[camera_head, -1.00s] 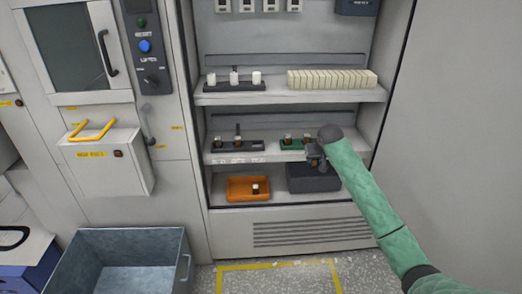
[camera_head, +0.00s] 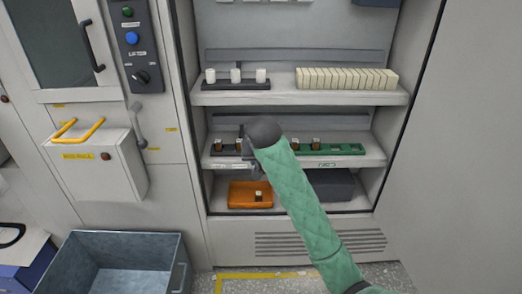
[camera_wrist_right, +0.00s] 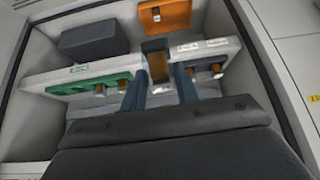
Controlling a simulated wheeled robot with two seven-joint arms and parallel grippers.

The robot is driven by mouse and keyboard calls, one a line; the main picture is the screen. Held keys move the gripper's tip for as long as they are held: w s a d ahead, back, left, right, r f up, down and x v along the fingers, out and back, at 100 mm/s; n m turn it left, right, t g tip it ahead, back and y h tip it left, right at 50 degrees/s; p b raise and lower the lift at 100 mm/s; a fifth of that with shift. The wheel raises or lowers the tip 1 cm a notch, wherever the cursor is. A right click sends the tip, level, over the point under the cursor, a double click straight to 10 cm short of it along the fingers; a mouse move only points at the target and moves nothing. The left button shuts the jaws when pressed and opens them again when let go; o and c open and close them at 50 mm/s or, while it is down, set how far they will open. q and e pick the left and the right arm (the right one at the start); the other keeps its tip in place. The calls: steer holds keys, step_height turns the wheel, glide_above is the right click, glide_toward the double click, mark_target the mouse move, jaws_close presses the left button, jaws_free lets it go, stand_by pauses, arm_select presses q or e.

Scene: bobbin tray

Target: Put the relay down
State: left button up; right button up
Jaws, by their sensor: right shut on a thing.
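My right gripper (camera_wrist_right: 160,85) is shut on a brown relay (camera_wrist_right: 157,62), seen between its fingers in the wrist view. In the head view this gripper (camera_head: 252,168) is partly hidden by my green-sleeved arm, in front of the lower shelf near the dark rack's right end. The dark rack (camera_head: 226,152) holds brown relays and also shows in the wrist view (camera_wrist_right: 204,63). The green tray (camera_head: 348,149) to its right holds relays on its left side, with bare places on its right. I cannot tell whether the held relay touches anything. My left gripper is out of view.
Below the shelf are an orange bin (camera_head: 236,201) with one relay in it and a dark grey box (camera_head: 332,186). The upper shelf holds a rack of white bobbins (camera_head: 236,86) and a cream row of blocks (camera_head: 346,79). A grey crate (camera_head: 120,245) stands at the lower left.

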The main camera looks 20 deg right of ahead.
steer(key=shift+s+d+f+m, duration=0.2)
steer(key=shift+s+f+m, duration=0.05)
steer(key=shift+s+m, duration=0.1)
steer(key=shift+s+r, duration=0.1)
steer(key=w+d+f+t+p, duration=0.1)
steer(key=w+d+f, duration=0.1)
steer(key=w, duration=0.5)
steer(key=w+d+f+t+h+p, duration=0.1)
steer(key=w+d, duration=0.1)
steer(key=w, duration=0.5)
steer(key=w+d+f+t+p, duration=0.1)
steer(key=w+d+f, duration=0.1)
steer(key=w, duration=0.5)
steer(key=shift+w+f, duration=0.1)
steer(key=shift+f, duration=0.2)
steer(key=shift+w+f, duration=0.15)
steer(key=shift+f, duration=0.35)
steer(key=w+g+p, duration=0.2)
steer(key=shift+d+f+g+y+p, duration=0.2)
steer(key=shift+d+g+y+p, duration=0.1)
steer(key=shift+g+p, duration=0.1)
steer(key=shift+f, duration=0.4)
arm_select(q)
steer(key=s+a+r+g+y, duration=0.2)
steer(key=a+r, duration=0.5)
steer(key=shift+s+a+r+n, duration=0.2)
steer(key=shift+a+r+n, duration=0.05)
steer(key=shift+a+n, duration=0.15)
arm_select(e)
steer(key=shift+f, duration=0.65)
